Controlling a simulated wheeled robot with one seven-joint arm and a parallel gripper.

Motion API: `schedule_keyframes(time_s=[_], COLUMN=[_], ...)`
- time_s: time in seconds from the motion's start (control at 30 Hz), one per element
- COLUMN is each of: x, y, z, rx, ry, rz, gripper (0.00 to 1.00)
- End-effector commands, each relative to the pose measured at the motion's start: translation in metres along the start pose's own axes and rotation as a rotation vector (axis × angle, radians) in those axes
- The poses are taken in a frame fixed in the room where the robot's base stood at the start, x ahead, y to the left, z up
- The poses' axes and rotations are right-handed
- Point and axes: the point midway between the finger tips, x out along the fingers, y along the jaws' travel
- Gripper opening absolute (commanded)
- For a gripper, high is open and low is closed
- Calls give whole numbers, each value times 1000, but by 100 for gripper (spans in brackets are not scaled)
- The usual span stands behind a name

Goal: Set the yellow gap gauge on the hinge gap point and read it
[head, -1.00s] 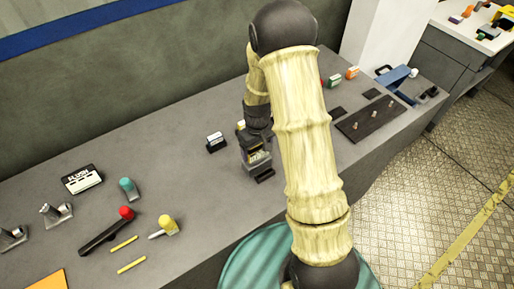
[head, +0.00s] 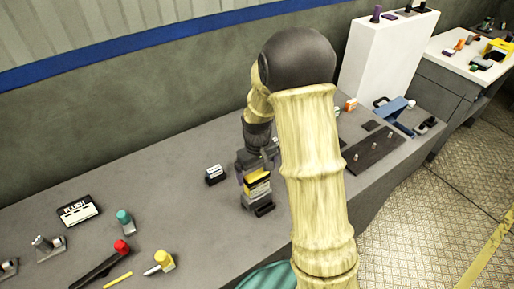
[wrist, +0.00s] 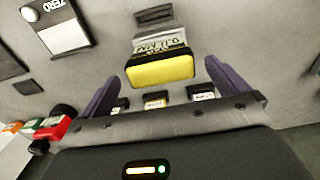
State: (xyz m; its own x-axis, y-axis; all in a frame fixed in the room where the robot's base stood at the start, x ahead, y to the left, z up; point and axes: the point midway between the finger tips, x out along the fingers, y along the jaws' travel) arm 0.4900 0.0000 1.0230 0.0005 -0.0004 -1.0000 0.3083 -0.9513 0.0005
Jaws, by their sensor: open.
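The yellow gap gauge (wrist: 160,70) is in the wrist view, a block with a yellow face and a printed white label behind it. In the head view it shows as a yellow and dark block (head: 257,184) on the grey bench, under my arm's end. My gripper (wrist: 168,86) is open, with one purple finger on each side of the gauge. I cannot tell whether either finger touches it; small gaps show in the wrist view. I cannot make out a marked hinge gap point.
A small labelled block (head: 215,174) stands just left of the gauge. A FLUSH board (head: 78,210) and several coloured-knob tools lie at the left. A dark plate with pegs (head: 375,152) and a blue tool (head: 392,110) are at the right. A ZERO board (wrist: 62,30) shows in the wrist view.

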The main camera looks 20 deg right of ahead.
Motion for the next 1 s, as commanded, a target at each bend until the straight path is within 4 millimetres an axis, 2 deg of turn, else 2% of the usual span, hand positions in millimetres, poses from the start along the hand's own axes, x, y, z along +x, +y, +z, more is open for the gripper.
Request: schedule_keyframes(time_s=[0.3,0.5,0.7,1.0], x=[-65,-99,-112,-112], y=[0,0,0,0], z=[-1,-1,0,0], rx=[0,-1,-1,-1], ry=[6,3,0,-1], rz=[2,1,0,0], gripper=[100,100,100,100])
